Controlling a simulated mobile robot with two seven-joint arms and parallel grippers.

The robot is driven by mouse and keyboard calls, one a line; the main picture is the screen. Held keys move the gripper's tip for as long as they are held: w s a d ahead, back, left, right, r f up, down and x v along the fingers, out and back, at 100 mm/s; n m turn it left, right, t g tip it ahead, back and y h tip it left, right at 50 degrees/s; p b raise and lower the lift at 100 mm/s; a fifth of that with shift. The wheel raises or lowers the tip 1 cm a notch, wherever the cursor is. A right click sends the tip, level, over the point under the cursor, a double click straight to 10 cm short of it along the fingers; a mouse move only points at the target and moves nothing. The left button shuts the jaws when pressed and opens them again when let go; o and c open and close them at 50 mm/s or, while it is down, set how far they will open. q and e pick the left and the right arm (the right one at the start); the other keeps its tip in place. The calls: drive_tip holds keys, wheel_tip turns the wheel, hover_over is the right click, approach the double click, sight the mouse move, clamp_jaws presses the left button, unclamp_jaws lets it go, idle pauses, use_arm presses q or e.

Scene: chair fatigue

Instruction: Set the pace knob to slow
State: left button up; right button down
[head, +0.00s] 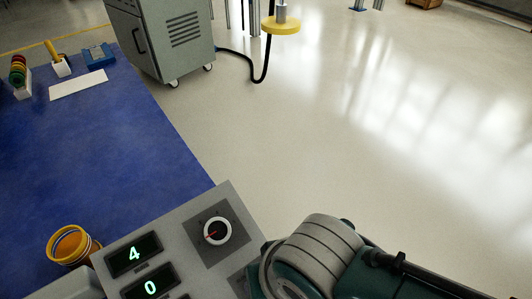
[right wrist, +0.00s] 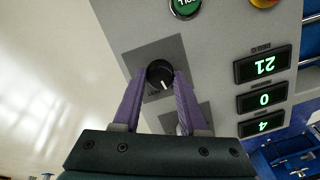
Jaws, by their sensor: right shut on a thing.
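A grey control panel (head: 180,236) at the bottom of the head view carries a knob with a white ring and red pointer (head: 217,231). A second dark square below it is mostly hidden by my right arm. In the right wrist view, a black knob (right wrist: 160,74) with a white mark sits on a dark square plate. The mark points down and slightly right in that picture. My right gripper (right wrist: 160,78) has its two purple fingers on either side of this black knob, shut on it. My left gripper is not in view.
Lit displays read 21 (right wrist: 263,65), 0 (right wrist: 264,97) and 4 (right wrist: 263,124). A green button (right wrist: 185,7) and a red-yellow button (right wrist: 263,2) are on the panel. A blue table (head: 120,150) holds a yellow-rimmed cup (head: 70,245). A grey cabinet (head: 165,40) stands behind.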

drive_tip(key=n, duration=0.4)
drive_tip(key=shift+h+p, duration=0.3)
drive_tip(key=shift+p, duration=0.1)
drive_tip(key=shift+f+n, duration=0.1)
drive_tip(key=shift+n, duration=0.3)
drive_tip(key=shift+c, duration=2.2)
unclamp_jaws()
drive_tip(key=p+v, duration=0.7)
drive_tip(key=v, duration=0.3)
drive_tip(key=shift+p, duration=0.4)
drive_tip(key=shift+s, duration=0.15)
